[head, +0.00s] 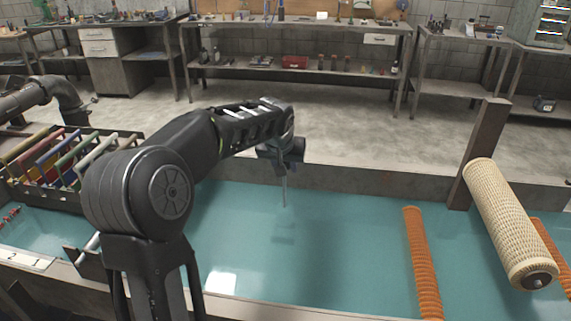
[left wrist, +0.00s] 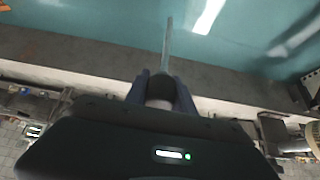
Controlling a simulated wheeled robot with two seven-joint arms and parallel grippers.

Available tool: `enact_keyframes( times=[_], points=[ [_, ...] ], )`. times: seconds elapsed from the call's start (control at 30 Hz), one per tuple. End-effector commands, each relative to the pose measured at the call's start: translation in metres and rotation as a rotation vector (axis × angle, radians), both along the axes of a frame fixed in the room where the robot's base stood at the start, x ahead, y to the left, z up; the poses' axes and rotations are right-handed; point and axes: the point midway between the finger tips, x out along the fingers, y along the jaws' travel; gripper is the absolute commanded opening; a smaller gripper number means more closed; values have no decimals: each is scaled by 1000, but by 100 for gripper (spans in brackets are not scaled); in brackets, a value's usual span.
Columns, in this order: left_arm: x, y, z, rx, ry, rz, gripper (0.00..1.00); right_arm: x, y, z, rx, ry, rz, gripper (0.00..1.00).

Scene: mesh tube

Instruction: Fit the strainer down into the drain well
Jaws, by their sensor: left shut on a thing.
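My left gripper (head: 284,166) is above the blue-green surface. It is shut on a thin grey rod-like tool (head: 285,190) that points down, its tip apart from the surface as far as I can tell. In the left wrist view the fingers (left wrist: 163,92) close around the tool's thicker dark and pale end, and the thin rod (left wrist: 167,45) sticks out beyond them. A long beige woven mesh tube (head: 505,215), perhaps the strainer, lies tilted at the right, with a dark cap and metal stud at its near end. I cannot make out a drain well. My right gripper is not in view.
The blue-green surface (head: 335,235) is clear in the middle. Orange ribbed hoses (head: 422,265) lie near the mesh tube, and a dark upright post (head: 480,150) stands behind it. A rack (head: 60,165) of coloured handles is at the left. Workbenches (head: 295,25) line the back.

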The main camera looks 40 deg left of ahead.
Motion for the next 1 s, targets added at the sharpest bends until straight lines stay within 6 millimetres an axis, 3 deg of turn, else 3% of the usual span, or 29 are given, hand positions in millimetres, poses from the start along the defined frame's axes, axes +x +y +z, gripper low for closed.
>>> enact_keyframes(
  times=[1.0],
  points=[
    [0, 0, -55, 0, -1, 0, 0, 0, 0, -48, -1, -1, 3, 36]
  ],
)
